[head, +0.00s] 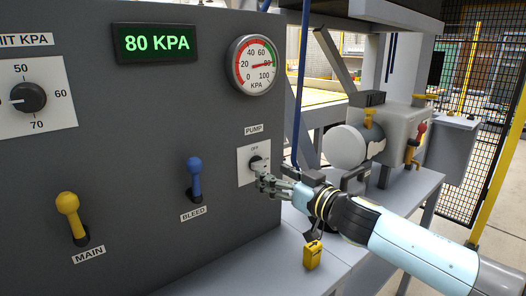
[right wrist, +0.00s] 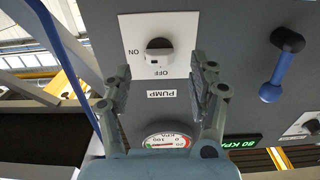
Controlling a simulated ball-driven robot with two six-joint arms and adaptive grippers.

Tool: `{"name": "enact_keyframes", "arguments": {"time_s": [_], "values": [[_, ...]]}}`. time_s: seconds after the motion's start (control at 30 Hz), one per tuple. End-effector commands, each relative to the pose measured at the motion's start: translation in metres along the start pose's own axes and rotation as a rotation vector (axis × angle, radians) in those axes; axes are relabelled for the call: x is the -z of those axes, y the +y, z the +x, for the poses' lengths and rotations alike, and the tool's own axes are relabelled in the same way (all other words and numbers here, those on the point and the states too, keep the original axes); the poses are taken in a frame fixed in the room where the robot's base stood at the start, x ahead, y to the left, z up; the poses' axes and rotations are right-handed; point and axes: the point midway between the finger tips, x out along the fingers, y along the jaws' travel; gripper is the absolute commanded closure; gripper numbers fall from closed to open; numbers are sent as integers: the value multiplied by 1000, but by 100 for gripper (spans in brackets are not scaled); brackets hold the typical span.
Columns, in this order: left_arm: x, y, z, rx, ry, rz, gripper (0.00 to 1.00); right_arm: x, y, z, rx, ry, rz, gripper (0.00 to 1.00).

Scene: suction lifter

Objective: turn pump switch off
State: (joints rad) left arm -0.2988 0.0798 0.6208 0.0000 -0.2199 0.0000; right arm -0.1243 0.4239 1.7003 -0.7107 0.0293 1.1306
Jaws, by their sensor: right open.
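The pump switch is a dark rotary knob (right wrist: 158,48) on a white plate (right wrist: 130,30). The plate is marked ON and OFF and labelled PUMP; the right wrist view shows it upside down. The knob's bar lies across, roughly along the ON side, but its exact pointing is hard to tell. In the head view my right gripper (head: 268,180) is at the plate (head: 244,165), partly covering the knob. In the right wrist view my right gripper (right wrist: 165,78) is open, its fingers spread short of the knob, with nothing between them. My left gripper is out of view.
A blue BLEED lever (head: 195,180) and a yellow MAIN lever (head: 70,212) stick out left of the switch. The display (head: 155,43) reads 80 KPA, and a round gauge (head: 254,65) sits above. A blue hose (head: 300,90) hangs just right of the panel.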

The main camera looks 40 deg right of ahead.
Motion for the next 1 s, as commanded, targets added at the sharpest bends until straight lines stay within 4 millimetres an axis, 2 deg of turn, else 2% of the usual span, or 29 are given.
{"name": "enact_keyframes", "arguments": {"time_s": [0.03,0.1,0.3,0.67,1.0], "values": [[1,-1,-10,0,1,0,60,6,1,12,-4,4,2,40],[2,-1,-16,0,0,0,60,5,0,24,-2,3,3,40],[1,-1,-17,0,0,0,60,0,1,45,-1,1,0,40],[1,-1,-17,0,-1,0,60,-1,1,50,-1,1,0,42],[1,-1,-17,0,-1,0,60,0,1,50,-1,1,0,86]]}}
